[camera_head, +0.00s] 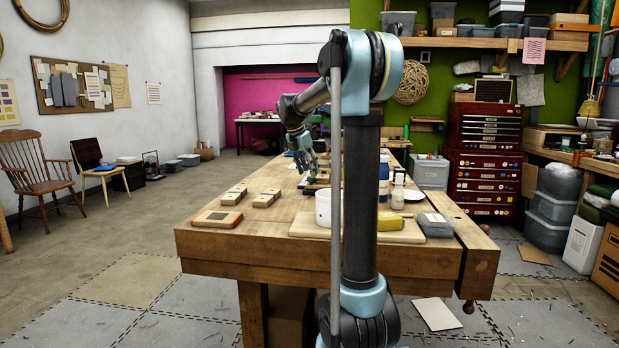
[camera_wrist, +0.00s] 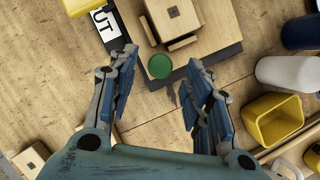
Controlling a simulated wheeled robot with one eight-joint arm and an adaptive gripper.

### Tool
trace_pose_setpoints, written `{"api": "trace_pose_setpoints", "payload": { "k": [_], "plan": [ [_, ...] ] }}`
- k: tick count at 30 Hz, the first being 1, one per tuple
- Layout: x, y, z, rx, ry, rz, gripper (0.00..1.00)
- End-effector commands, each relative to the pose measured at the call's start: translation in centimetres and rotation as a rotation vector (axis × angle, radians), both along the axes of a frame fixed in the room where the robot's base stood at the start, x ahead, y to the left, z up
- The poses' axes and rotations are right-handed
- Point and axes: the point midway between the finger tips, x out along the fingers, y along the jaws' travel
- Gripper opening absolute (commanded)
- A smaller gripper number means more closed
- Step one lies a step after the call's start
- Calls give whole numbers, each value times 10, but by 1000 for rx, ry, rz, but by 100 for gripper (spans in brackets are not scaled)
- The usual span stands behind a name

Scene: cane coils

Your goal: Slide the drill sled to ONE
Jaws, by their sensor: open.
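My gripper (camera_wrist: 162,59) is open and empty, with its two blue-grey fingers spread in the wrist view. In the head view my gripper (camera_head: 305,165) hangs over the far part of the workbench. A wooden block with a dark square on top (camera_wrist: 167,14) sits on a dark base (camera_wrist: 228,58) beyond the fingertips; it may be the drill sled. A green round knob or disc (camera_wrist: 159,67) shows between the fingertips, apparently untouched. A white card ending in "UT" (camera_wrist: 107,24) lies to the left. I can read no ONE mark; the block's upper end is cut off.
A yellow bin (camera_wrist: 270,120) and a light grey cylinder (camera_wrist: 285,74) stand right of my gripper, with dark items beyond. A yellow object (camera_wrist: 80,7) is at top left.

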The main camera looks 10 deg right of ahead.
Motion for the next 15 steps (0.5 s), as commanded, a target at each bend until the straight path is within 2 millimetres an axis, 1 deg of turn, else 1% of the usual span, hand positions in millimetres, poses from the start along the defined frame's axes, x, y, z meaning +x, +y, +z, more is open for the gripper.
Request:
{"api": "trace_pose_setpoints", "payload": {
  "k": [1,6,10,15],
  "plan": [
    [2,-2,-7,0,0,-1,45],
    [6,-7,-22,0,0,-1,45],
    [7,-9,-27,0,0,-1,45],
    [7,-10,-28,0,0,-1,45]
  ]
}}
